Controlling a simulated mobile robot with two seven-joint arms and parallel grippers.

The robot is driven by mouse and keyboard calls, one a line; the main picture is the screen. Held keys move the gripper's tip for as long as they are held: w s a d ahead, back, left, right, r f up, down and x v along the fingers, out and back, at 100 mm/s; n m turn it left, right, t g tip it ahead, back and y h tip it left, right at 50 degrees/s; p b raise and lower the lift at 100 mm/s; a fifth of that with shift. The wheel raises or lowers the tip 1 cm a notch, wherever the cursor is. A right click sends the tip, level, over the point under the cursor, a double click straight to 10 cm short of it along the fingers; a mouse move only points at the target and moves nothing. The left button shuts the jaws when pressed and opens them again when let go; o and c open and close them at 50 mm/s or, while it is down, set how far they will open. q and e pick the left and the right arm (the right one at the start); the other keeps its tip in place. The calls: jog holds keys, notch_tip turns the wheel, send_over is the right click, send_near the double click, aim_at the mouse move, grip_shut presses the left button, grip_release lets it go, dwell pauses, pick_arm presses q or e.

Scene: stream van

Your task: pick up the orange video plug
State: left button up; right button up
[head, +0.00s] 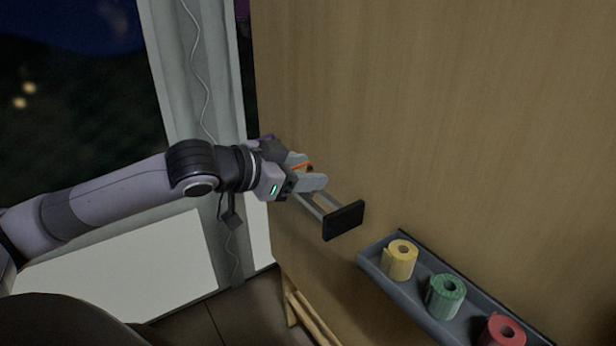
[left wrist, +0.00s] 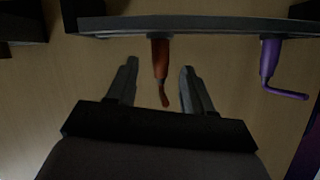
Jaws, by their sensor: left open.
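The orange video plug (left wrist: 161,62) hangs down from the underside of a dark bar (left wrist: 200,27) in the left wrist view, its short curled tail pointing toward my gripper. In the head view only a small orange bit (head: 304,165) shows by the fingers. My left gripper (head: 312,172) is open at the wooden panel. In the left wrist view its two fingers stand on either side of the plug, with gaps visible between them and it. Contact cannot be seen. My right gripper is not in view.
A purple plug (left wrist: 269,62) hangs from the same bar to the right. A bracket with a black end plate (head: 343,220) juts out below my gripper. A grey tray (head: 411,294) holds yellow, green and red tape rolls. The upper wooden panel (head: 450,110) is clear.

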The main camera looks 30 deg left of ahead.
pick_arm(q)
jog(key=shift+w, duration=0.1)
grip_shut()
dwell(0.4)
